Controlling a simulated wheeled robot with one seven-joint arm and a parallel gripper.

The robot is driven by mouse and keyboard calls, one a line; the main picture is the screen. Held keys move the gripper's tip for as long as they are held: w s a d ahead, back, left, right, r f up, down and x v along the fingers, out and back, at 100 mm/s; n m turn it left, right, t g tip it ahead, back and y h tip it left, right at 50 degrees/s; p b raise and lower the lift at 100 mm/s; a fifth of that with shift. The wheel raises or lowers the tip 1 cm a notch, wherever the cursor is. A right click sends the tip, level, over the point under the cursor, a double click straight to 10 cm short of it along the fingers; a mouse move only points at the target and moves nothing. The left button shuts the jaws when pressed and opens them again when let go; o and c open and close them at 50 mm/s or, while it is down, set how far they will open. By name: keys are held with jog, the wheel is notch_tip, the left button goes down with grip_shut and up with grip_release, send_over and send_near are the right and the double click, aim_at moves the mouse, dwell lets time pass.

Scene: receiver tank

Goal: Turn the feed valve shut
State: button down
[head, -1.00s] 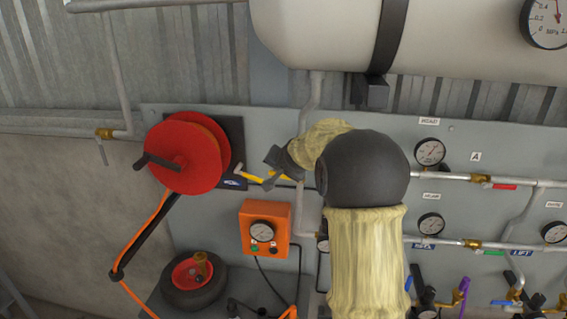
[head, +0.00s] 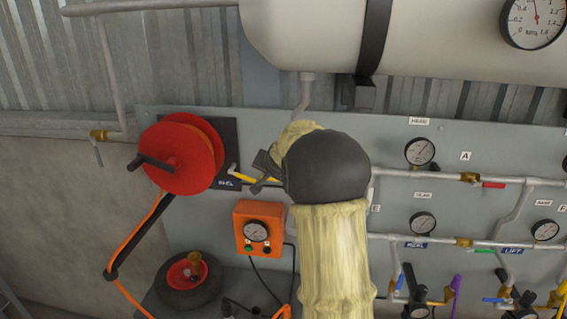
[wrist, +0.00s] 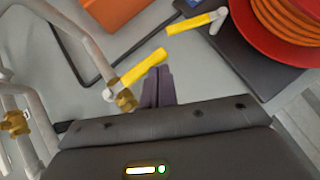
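Two yellow valve levers show, and no readable label tells me which is the feed valve. In the wrist view one yellow lever (wrist: 143,67) slants up from a brass valve body (wrist: 125,100) on a grey pipe. The second yellow lever (wrist: 190,23) has a pale end beside the red reel; it also shows in the head view (head: 241,177). My gripper (wrist: 158,70) has its dark fingers together, with nothing seen between them. The fingertips are just right of the first lever; I cannot tell whether they touch it. My wrist hides the brass valve in the head view.
The red hose reel (head: 178,158) stands out at the left of the grey panel (head: 385,185). An orange gauge box (head: 258,228) is below my gripper. A cream tank (head: 430,40) hangs above. Pipes, gauges and small levers fill the panel's right side.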

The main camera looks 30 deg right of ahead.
dwell(0.3)
jog(key=s+a+r, duration=0.2)
jog(key=s+r, duration=0.1)
jog(key=r, duration=0.2)
jog(key=s+a+r+p, duration=0.1)
jog(key=s+a+r, duration=0.1)
jog(key=r, duration=0.4)
jog(key=shift+s, duration=0.45)
jog(key=s+a+f+n+g+y+b, duration=0.1)
jog(key=s+a+f, duration=0.5)
jog(key=s+f, duration=0.7)
jog(key=s+a+f+n+g+y+b, duration=0.1)
jog(key=s+a+f+n+g+b, duration=0.2)
jog(key=s+f, duration=1.1)
jog(key=a+n+g, duration=0.3)
jog(key=a+n, duration=0.1)
jog(key=n, duration=0.1)
jog(key=shift+a+f, duration=0.25)
jog(key=shift+f, duration=0.1)
